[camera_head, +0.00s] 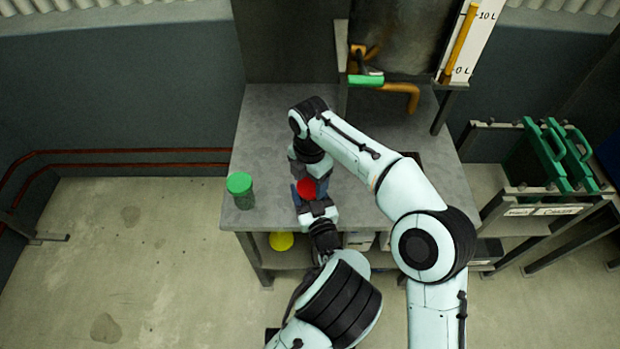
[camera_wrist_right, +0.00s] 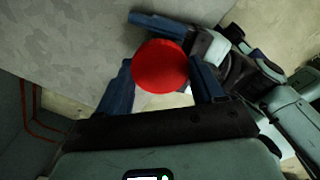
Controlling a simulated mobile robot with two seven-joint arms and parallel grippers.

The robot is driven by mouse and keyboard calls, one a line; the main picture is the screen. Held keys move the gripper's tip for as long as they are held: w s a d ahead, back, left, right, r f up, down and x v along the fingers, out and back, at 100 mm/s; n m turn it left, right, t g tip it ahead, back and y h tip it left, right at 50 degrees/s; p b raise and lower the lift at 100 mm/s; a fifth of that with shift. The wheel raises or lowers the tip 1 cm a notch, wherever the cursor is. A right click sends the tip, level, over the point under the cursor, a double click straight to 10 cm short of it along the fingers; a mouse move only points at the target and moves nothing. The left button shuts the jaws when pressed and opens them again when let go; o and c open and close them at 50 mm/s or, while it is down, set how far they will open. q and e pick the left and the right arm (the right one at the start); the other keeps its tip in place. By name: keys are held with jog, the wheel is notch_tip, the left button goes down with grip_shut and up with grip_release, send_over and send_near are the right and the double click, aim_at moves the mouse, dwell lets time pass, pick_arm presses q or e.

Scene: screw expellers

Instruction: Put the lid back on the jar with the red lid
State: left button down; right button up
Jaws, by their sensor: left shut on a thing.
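A round red lid (camera_head: 306,187) shows between my two grippers at the table's front edge. In the right wrist view the red lid (camera_wrist_right: 160,67) is seen from above, between the blue fingers of my right gripper (camera_wrist_right: 162,82). I cannot tell whether those fingers press on it. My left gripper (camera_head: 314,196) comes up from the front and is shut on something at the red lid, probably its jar. The jar's body is hidden, so I cannot tell whether the lid sits on it. My right gripper (camera_head: 307,178) reaches down from behind.
A green-lidded jar (camera_head: 241,190) stands on the grey table (camera_head: 262,130) at its front left. A yellow round thing (camera_head: 281,241) is on the shelf below. A tank with an orange pipe (camera_head: 400,92) stands behind. Green containers (camera_head: 553,150) are at the right.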

jog(key=m, duration=0.6)
jog(key=shift+m, duration=0.3)
jog(key=o, duration=1.2)
jog(key=shift+c, duration=0.2)
jog(key=shift+r, duration=2.25)
jog(key=shift+c, duration=0.4)
